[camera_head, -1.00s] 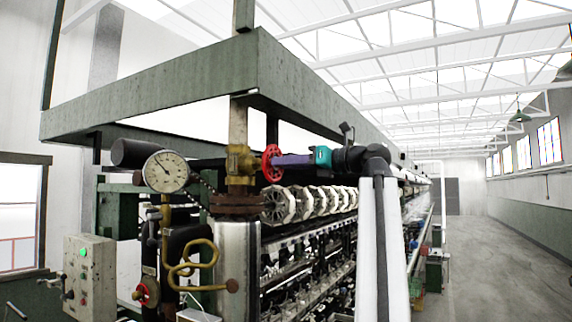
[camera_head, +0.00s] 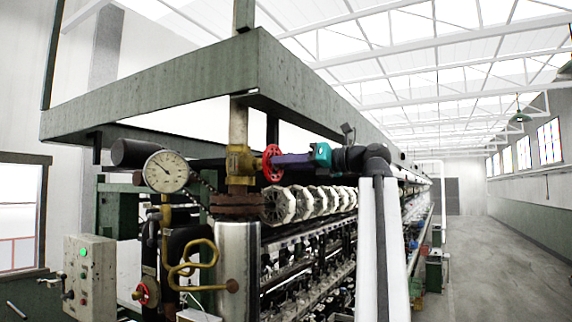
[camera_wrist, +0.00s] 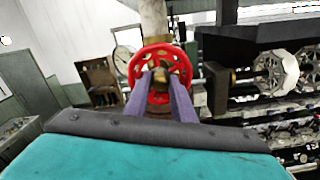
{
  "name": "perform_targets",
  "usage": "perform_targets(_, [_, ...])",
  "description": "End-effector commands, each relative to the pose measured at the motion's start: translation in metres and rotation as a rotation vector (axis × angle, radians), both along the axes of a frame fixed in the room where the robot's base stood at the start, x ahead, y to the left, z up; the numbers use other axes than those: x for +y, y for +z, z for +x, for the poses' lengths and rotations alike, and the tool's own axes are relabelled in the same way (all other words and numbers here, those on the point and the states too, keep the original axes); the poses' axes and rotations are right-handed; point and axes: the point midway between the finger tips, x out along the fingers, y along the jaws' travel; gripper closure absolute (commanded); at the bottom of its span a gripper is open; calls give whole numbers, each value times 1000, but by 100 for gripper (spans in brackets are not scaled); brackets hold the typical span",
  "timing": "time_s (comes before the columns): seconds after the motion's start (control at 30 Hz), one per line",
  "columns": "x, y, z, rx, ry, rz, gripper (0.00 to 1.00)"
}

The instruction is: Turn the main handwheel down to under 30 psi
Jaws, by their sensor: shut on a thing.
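The red main handwheel (camera_head: 271,163) stands on the right side of a brass valve (camera_head: 239,162) on the vertical pipe. In the wrist view the handwheel (camera_wrist: 146,72) faces me, upright. My gripper (camera_head: 281,162) reaches it from the right; in the wrist view its two purple fingers (camera_wrist: 160,80) are shut at the hub, partly covering the lower rim. The round pressure gauge (camera_head: 166,171) is left of the valve, its needle pointing to the upper left; its numbers are too small to read. The gauge also shows in the wrist view (camera_wrist: 122,58).
A smaller red wheel (camera_head: 147,292) sits low on the piping. A control box (camera_head: 90,277) with a green light is at lower left. White reels (camera_head: 300,203) line the machine behind the valve. The right aisle floor (camera_head: 490,262) is clear.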

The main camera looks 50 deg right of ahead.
Motion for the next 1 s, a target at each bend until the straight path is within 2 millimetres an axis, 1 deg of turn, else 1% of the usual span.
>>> perform_targets(0.3, [0, -1, 0, 50, 1, 195, 100])
perform_targets(0.43, [0, -1, 0, 59, 1, 226, 100])
perform_targets(0.63, [0, -1, 0, 59, 1, 227, 100])
perform_targets(0.67, [0, -1, 0, 59, 1, 227, 74])
perform_targets(0.7, [0, -1, 0, 59, 1, 227, 67])
perform_targets(0.73, [0, -1, 0, 59, 1, 227, 66])
perform_targets(0.93, [0, -1, 0, 58, 1, 227, 66])
perform_targets(1.0, [0, -1, 0, 58, 1, 227, 77])
